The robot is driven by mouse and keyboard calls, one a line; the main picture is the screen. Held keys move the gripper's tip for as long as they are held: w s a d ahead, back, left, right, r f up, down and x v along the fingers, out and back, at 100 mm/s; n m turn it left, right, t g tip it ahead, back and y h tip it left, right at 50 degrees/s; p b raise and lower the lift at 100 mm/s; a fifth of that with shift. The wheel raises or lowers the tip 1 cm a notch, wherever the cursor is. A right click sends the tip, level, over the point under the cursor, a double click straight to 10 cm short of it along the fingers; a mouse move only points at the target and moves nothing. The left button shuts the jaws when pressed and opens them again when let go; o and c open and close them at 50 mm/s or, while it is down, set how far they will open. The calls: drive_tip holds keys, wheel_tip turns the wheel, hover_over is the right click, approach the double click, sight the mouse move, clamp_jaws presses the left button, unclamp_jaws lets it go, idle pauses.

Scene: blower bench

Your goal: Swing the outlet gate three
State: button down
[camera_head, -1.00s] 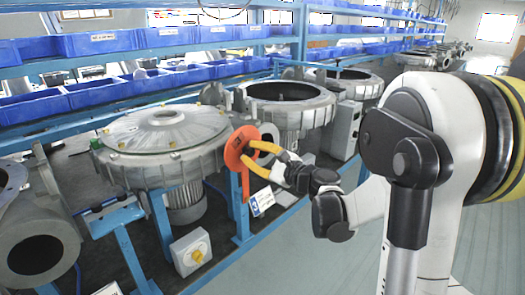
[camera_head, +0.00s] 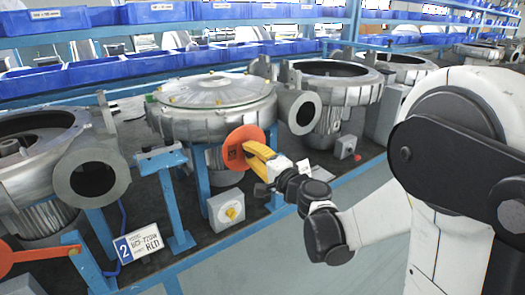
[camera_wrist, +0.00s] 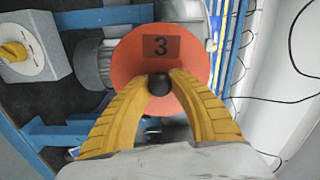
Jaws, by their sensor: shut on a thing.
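Gate three is an orange disc (camera_head: 240,150) in front of the covered middle blower (camera_head: 212,115). In the wrist view, the disc (camera_wrist: 143,62) carries a dark label with a 3. My gripper (camera_head: 262,158) has its yellow fingers closed around the black knob (camera_wrist: 159,84) on the disc. The round outlet (camera_head: 286,103) at the blower's right side stands uncovered, with the disc to its lower left. The gate's arm and pivot are hidden behind my gripper in the head view.
A switch box (camera_head: 226,209) with a yellow dial sits below the disc, and also at left in the wrist view (camera_wrist: 45,28). Another orange gate (camera_head: 28,258) and a number 2 sign (camera_head: 138,241) are at left. The floor in front (camera_head: 300,262) is clear.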

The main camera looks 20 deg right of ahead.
drive_tip(key=shift+s+a+f+n+b, duration=0.1)
drive_tip(key=shift+a+f+n+b, duration=0.25)
drive_tip(key=shift+f+n, duration=0.25)
drive_tip(key=shift+s+a+f+n+b, duration=0.15)
drive_tip(key=shift+a+f+n+b, duration=0.2)
drive_tip(key=shift+f, duration=0.5)
drive_tip(key=shift+s+a+f+n+b, duration=0.1)
drive_tip(key=shift+a+f+n+b, duration=0.2)
drive_tip(key=shift+f+n, duration=0.35)
drive_tip(key=shift+f, duration=0.1)
drive_tip(key=c, duration=1.1)
unclamp_jaws()
approach(240, 164)
drive_tip(key=v, duration=0.4)
drive_tip(key=shift+s+d, duration=0.1)
drive_tip(key=shift+s, duration=0.25)
